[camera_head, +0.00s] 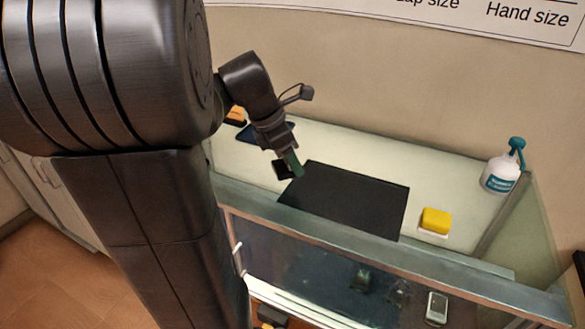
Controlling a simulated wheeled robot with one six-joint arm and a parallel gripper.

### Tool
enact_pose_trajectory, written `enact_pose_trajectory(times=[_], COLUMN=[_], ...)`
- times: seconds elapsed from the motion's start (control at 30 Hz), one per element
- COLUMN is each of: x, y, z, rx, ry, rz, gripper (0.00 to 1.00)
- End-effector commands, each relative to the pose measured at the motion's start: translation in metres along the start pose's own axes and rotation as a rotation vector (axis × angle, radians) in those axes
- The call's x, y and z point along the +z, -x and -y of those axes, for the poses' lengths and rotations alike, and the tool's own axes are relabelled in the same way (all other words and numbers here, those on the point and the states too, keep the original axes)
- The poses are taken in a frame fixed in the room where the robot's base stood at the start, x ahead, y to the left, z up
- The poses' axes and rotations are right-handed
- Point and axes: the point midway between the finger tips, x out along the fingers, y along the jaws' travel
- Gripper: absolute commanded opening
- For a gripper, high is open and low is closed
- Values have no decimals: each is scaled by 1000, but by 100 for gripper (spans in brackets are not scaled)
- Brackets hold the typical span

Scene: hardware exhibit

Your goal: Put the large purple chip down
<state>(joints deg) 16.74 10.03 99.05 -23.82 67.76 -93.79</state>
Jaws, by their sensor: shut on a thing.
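My gripper (289,167) points down over the left end of the black mat (350,198), on the pale top of the glass display case. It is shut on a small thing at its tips. A narrow dark green piece (296,161) and a black block show there, too small to tell apart clearly. No purple shows on them, so I cannot tell whether this is the large purple chip. I cannot tell whether the held thing touches the mat or hangs just above it. No purple chip shows elsewhere.
A yellow sponge (436,220) on a white base lies right of the mat. A white spray bottle (503,168) with a teal head stands at the right end. A dark blue item and an orange item (236,115) lie behind my arm. The mat's middle is clear.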

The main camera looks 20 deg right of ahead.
Motion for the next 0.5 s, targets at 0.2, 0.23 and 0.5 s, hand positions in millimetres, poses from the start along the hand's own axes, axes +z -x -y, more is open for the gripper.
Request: enact_pose_trajectory(times=[0.2, 0.23, 0.5], x=[-9, -11, -19], y=[-22, -26, -46], z=[0, 1, 0], rx=[-2, -3, 1], ry=[1, 1, -2], rz=[0, -1, 1], gripper=[28, 28, 28])
